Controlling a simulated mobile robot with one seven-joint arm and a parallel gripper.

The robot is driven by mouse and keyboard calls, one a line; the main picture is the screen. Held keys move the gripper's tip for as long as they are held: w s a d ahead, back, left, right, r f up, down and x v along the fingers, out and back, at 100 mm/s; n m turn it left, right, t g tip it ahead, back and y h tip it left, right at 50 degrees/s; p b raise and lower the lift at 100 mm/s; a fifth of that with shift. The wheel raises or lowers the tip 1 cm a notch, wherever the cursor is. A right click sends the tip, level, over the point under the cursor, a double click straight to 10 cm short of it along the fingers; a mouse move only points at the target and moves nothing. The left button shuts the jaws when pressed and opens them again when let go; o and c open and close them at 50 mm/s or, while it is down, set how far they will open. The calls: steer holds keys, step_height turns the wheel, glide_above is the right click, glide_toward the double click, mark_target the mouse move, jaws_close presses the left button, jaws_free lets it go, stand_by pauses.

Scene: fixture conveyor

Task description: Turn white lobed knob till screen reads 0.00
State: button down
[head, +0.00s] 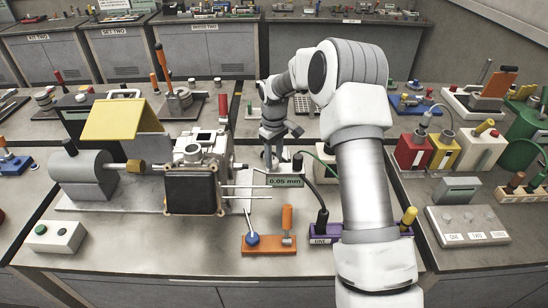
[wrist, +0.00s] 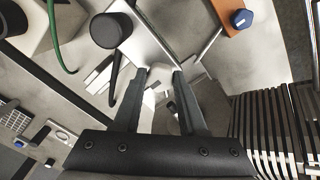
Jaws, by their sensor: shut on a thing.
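The screen (head: 285,182) reads 0.05 mm in the head view, on a small stand beside the machined fixture. My gripper (head: 271,165) reaches down just behind the screen. In the wrist view my gripper (wrist: 162,75) has its two dark fingers close on either side of a small whitish piece, the white lobed knob (wrist: 160,71). It is shut on the knob, with the fingers hiding much of its sides. In the head view the knob is hard to make out behind the gripper and screen.
A metal housing with a black front (head: 191,190) and thin rods stands left of the screen. An orange base (head: 270,244) with a blue knob (head: 252,239) and a purple socket block (head: 325,232) are in front. A black round head (wrist: 106,30) rises close beside my fingers.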

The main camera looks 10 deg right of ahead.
mark_target(274, 160)
steer(key=shift+f+m+b, duration=0.1)
steer(key=shift+m+b, duration=0.5)
steer(key=shift+m, duration=0.1)
steer(key=shift+m+b, duration=0.3)
steer(key=shift+m, duration=0.5)
steer(key=shift+c, duration=2.3)
jaws_free()
steer(key=shift+r, duration=0.2)
step_height(274, 160, up, 17)
steer(key=b, duration=0.1)
steer(key=shift+r, duration=0.15)
